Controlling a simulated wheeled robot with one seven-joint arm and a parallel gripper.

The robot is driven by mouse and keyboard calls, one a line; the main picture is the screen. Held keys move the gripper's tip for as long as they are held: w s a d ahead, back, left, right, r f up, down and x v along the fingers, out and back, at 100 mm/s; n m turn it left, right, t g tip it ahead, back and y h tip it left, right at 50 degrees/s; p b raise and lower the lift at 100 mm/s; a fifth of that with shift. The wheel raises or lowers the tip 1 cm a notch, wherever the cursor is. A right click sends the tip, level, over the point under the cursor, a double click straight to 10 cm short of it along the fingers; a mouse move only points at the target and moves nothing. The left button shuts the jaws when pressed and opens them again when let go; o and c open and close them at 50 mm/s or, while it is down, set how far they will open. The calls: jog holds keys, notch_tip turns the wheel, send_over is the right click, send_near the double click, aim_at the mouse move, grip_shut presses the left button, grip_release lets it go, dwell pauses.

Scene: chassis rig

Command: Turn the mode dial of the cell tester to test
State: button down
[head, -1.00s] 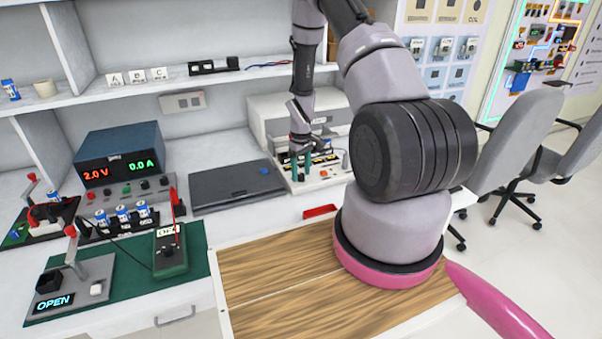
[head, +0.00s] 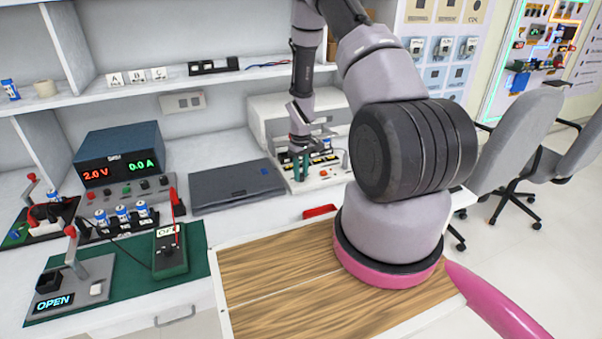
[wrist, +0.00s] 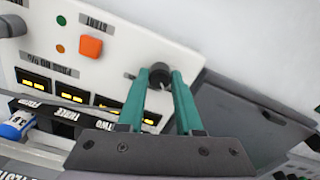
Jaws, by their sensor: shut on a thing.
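The cell tester (head: 262,118) is the white machine at the back of the bench in the head view. Its white panel (wrist: 120,62) fills the upper left of the wrist view. The mode dial (wrist: 160,73) is a small black knob with a light pointer mark, near the panel's edge. My gripper (wrist: 158,80) has its two green fingers on either side of the dial, shut on it. My gripper also shows small over the tester in the head view (head: 300,166). The fingers hide the markings around the dial, so its setting is not readable.
The panel also has an orange button (wrist: 91,47) and a row of slots with yellow marks. A blue and white cell (wrist: 17,124) lies close by. A dark closed laptop-like case (head: 235,185) is left of the tester. A wooden top (head: 280,270) in front is clear.

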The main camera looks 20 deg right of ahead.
aim_at(301, 174)
jog(key=m, duration=0.4)
jog(key=shift+m, duration=2.5)
jog(key=c, duration=0.6)
grip_release()
notch_tip(301, 174, up, 11)
jog(key=shift+f, duration=0.1)
